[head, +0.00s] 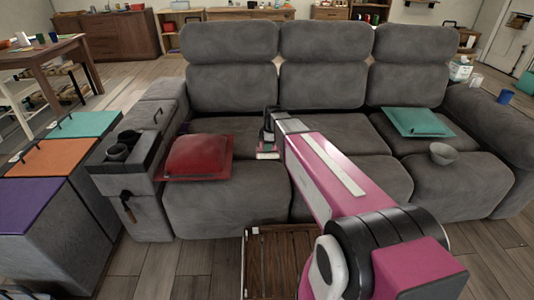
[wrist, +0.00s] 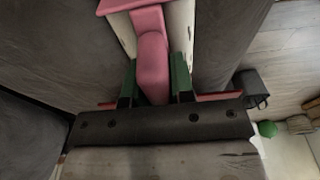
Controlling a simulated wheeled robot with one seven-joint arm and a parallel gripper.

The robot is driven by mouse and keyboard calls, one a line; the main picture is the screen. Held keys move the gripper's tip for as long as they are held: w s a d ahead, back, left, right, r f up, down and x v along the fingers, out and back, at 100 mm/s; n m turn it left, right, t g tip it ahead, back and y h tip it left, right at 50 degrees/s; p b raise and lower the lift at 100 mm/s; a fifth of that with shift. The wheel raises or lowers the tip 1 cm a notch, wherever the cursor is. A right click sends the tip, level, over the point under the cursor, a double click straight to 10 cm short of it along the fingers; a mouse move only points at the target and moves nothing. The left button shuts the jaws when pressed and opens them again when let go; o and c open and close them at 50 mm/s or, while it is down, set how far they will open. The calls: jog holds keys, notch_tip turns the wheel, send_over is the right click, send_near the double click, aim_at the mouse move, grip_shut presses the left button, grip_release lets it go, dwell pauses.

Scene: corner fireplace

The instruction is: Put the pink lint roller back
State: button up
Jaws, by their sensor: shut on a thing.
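The pink lint roller (wrist: 152,58) is in the wrist view, its rounded pink handle between the two green-padded fingers of my gripper (wrist: 155,75). My gripper is shut on this handle. Pale and pink surfaces show behind the handle at the top of the wrist view; I cannot tell which belong to the roller. In the head view my gripper (head: 268,148) is in front of the middle of the grey sofa (head: 325,83). The roller is too small and hidden there to make out clearly.
A red cushion (head: 197,156) lies at the sofa's left. A teal cushion (head: 413,121) and a grey bowl (head: 443,154) are at its right. A dark holder (head: 126,160) with cups stands on the left armrest. A slatted wooden piece (head: 272,270) is below my arm.

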jog(key=shift+f, duration=1.9)
jog(key=shift+f, duration=0.1)
jog(key=o, duration=0.9)
